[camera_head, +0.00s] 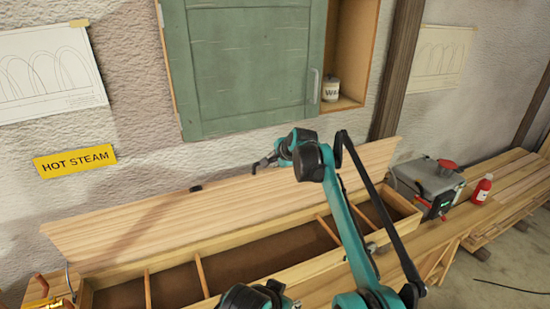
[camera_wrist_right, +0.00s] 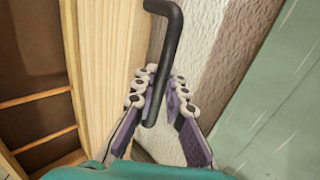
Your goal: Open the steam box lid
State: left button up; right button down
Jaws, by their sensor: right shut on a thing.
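The steam box (camera_head: 82,294) is a long wooden trough along the wall. Its pale lid (camera_head: 130,222) stands raised and tilted back along the wall side, so the dark inside with its wooden dividers shows. My right gripper (camera_head: 262,165) is at the lid's upper edge. In the right wrist view, its fingers (camera_wrist_right: 165,97) are shut on a black bent handle (camera_wrist_right: 170,50) beside the lid's pale wood (camera_wrist_right: 102,60). A small black piece (camera_head: 195,188) also shows at the lid's top edge. My left gripper is not in view.
A green cabinet (camera_head: 250,70) hangs above the lid, with a white tin (camera_head: 331,90) on its open shelf. A grey machine (camera_head: 430,178) and a red bottle (camera_head: 482,189) stand right of the box. A yellow sign (camera_head: 75,162) reads HOT STEAM.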

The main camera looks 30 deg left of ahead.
jog(key=c, duration=1.3)
grip_release()
jog(key=shift+s+d+r, duration=0.15)
jog(key=shift+d+r, duration=0.05)
jog(key=shift+d, duration=0.05)
jog(key=b+v, duration=0.1)
jog(key=v, duration=0.7)
jog(key=shift+s+r+b, duration=0.1)
jog(key=shift+r+b, duration=0.1)
jog(key=shift+b, duration=0.2)
